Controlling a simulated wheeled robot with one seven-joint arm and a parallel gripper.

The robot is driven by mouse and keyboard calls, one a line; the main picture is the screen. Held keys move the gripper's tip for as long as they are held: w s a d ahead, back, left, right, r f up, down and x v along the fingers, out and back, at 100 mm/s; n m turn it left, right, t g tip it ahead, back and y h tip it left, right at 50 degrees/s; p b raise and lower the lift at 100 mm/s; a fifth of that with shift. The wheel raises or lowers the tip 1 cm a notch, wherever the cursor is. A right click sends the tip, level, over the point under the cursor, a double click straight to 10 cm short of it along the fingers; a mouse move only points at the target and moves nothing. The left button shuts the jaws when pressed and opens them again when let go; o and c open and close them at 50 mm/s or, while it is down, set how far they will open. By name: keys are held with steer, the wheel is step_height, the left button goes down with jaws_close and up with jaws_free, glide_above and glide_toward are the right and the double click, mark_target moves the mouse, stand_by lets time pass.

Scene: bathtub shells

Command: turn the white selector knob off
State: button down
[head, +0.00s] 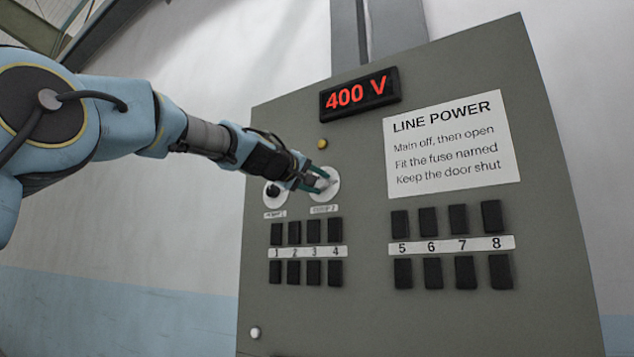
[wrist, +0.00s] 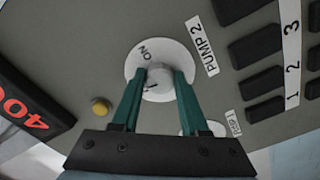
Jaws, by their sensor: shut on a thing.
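The white selector knob (head: 325,184) sits on a round white plate on the grey panel, below and left of the red display. In the wrist view the white knob (wrist: 158,82) is between the green fingers of my gripper (wrist: 159,78), on a plate marked ON, beside a label reading PUMP 2. A small dark pointer mark shows on the knob, partly hidden by the fingers. In the head view my gripper (head: 323,181) reaches in from the left and is shut on the white knob.
A black knob (head: 272,190) on its own white plate is just left, close under my gripper. A yellow lamp (head: 322,144) is above. Rows of black switches numbered 1 to 8 lie below and right. The display (head: 360,94) reads 400 V. A sign (head: 451,142) is at right.

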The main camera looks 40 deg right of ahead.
steer(key=shift+n, duration=1.1)
steer(key=shift+c, duration=2.1)
jaws_free()
steer(key=shift+a+f, duration=0.1)
steer(key=shift+a, duration=0.25)
steer(key=b+v, duration=0.7)
steer(key=v, duration=0.3)
